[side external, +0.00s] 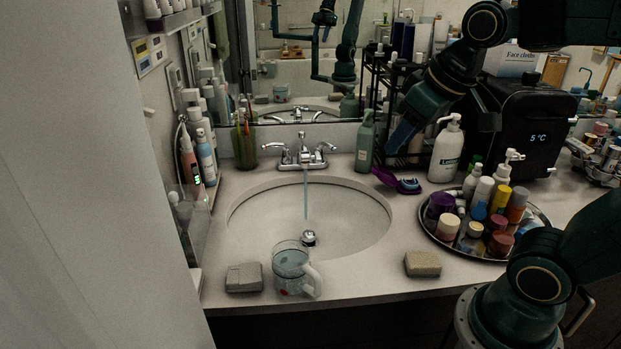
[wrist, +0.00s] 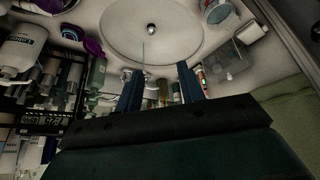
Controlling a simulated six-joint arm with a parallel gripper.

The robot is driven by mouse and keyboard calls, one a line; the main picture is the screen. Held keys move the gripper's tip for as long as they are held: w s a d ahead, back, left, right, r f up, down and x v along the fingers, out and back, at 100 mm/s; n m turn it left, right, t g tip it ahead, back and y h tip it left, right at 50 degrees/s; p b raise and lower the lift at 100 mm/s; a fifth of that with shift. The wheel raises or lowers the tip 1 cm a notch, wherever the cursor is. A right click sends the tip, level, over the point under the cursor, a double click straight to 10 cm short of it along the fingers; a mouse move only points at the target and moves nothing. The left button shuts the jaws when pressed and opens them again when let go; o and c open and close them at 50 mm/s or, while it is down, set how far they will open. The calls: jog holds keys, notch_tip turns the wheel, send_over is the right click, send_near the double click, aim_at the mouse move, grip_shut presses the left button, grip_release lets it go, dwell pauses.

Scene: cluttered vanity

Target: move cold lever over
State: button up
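The chrome faucet (side external: 302,152) stands behind the sink with a lever on each side, the right lever (side external: 326,147) and the left lever (side external: 276,148). No marking shows which is cold. A thin water stream (side external: 306,195) runs from the spout into the basin. My gripper (side external: 393,146) hangs right of the faucet, near the green bottle, apart from both levers. In the wrist view my gripper (wrist: 159,68) is open, its two fingers wide apart and nothing visibly held. The faucet there is partly hidden by the fingers; the stream (wrist: 144,50) shows beyond them.
A green pump bottle (side external: 365,141) stands between my gripper and the faucet. A white pump bottle (side external: 446,150), a purple brush (side external: 385,177) and a crowded round tray (side external: 537,214) are to the right. A glass mug (side external: 291,268) stands at the front edge. The mirror (side external: 290,60) rises behind.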

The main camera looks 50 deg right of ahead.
jog(key=w+d, duration=0.3)
jog(key=w, duration=0.4)
jog(key=m+g+h, duration=0.1)
jog(key=m+h, duration=0.1)
send_over(334, 147)
jog(key=s+a, duration=0.4)
jog(key=s, duration=0.1)
notch_tip(334, 147, down, 8)
jog(key=shift+w+d, duration=0.15)
jog(key=shift+d, duration=0.1)
jog(key=x, duration=1.3)
jog(key=shift+d+f, duration=0.2)
jog(key=shift+f, duration=0.2)
jog(key=shift+c, duration=0.5)
grip_shut()
